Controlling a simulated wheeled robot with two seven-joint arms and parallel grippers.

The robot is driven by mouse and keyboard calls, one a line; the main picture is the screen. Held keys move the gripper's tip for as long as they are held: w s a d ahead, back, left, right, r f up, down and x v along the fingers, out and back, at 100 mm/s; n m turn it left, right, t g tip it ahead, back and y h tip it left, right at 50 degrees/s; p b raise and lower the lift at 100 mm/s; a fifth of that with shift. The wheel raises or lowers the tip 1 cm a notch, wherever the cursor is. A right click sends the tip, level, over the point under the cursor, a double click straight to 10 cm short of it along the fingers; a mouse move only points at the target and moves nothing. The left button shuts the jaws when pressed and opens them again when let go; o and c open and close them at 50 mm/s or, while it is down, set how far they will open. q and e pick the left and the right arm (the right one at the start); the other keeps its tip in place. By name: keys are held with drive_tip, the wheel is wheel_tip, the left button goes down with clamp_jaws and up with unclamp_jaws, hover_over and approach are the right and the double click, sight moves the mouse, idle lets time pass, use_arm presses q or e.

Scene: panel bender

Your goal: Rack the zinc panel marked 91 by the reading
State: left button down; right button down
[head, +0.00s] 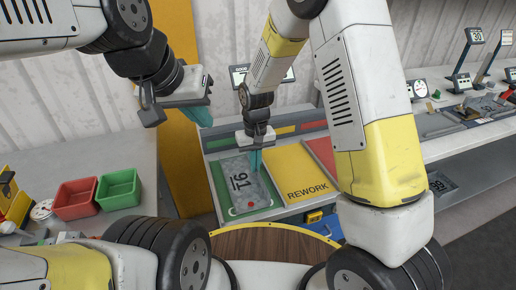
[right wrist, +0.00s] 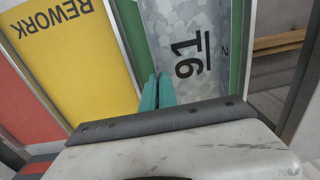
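The zinc panel marked 91 (head: 238,196) lies on the green zone (head: 219,178) of the sorting table. It is mottled grey, with a red dot near its front end. It also shows in the right wrist view (right wrist: 200,100). My right gripper (head: 256,162) points down at the panel's far right edge. Its teal fingers (right wrist: 156,92) are close together in the right wrist view, beside the strip between the panel and the yellow zone. I cannot tell whether they touch the panel. My left gripper (head: 201,115) hangs above and left of the table; its finger gap is hidden.
The yellow REWORK zone (head: 300,170) and a red zone (head: 322,152) lie right of the panel. Red (head: 76,198) and green (head: 118,189) bins stand on the left bench. A dial gauge (head: 417,89) and a display reading 30 (head: 476,36) stand on the right bench.

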drive_tip(key=c, duration=2.1)
unclamp_jaws()
drive_tip(key=o, duration=0.5)
drive_tip(key=shift+r, duration=3.85)
drive_tip(key=shift+d+r, duration=0.1)
